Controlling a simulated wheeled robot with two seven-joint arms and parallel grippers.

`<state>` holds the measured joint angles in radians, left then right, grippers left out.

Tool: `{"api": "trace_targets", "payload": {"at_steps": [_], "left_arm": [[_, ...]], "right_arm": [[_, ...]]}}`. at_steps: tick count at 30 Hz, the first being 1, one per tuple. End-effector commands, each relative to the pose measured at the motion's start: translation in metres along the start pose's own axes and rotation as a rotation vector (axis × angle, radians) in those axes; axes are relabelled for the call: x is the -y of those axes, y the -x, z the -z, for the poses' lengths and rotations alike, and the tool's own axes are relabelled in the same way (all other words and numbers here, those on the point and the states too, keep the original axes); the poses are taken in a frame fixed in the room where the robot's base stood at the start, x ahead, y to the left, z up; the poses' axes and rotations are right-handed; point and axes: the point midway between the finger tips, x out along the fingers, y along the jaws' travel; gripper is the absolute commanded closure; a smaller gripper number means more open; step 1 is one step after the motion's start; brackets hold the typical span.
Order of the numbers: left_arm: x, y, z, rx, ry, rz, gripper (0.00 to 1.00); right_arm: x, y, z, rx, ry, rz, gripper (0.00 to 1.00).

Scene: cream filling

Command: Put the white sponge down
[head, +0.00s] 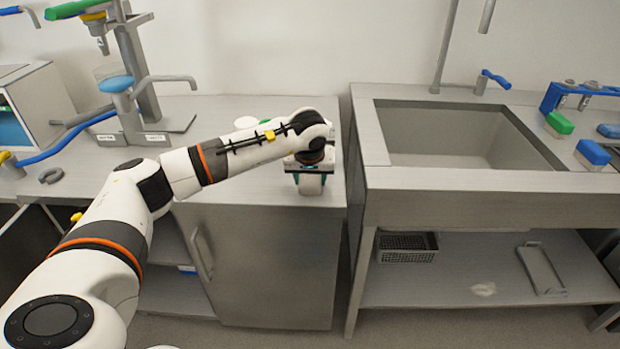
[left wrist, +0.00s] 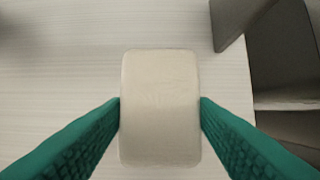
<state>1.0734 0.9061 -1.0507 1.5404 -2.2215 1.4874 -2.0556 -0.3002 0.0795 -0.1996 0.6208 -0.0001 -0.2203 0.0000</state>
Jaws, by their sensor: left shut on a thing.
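My left gripper (head: 310,172) is over the front right corner of the steel counter (head: 240,190). In the left wrist view its two green fingers (left wrist: 160,112) are shut on the sides of the white sponge (left wrist: 160,75), a pale block with rounded corners. In the head view the sponge (head: 310,186) shows below the gripper, partly hidden by it. The counter surface lies under the sponge, and I cannot tell whether they touch. My right gripper is not in view.
The sink (head: 450,140) stands to the right across a narrow gap. A filling machine (head: 140,90) stands at the back left of the counter. Green and blue sponges (head: 560,122) lie right of the sink. A white and green thing (head: 262,123) is partly hidden behind my arm.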

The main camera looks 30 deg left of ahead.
Motion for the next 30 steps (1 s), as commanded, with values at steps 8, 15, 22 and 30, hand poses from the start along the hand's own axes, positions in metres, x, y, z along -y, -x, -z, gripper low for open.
{"api": "trace_targets", "payload": {"at_steps": [8, 15, 22, 30], "left_arm": [[0.0, -0.001, 0.0, 0.0, 0.0, -0.001, 0.26], [0.0, 0.003, -0.001, 0.001, 0.001, 0.0, 0.26], [0.0, 0.04, -0.002, 0.004, 0.001, 0.003, 0.26], [0.0, 0.096, -0.001, 0.003, 0.0, 0.002, 0.26]], "right_arm": [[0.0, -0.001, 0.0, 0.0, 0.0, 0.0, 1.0], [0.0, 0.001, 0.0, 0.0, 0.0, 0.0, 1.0], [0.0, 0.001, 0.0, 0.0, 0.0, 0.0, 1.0], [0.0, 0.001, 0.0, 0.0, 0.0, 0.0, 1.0]]}}
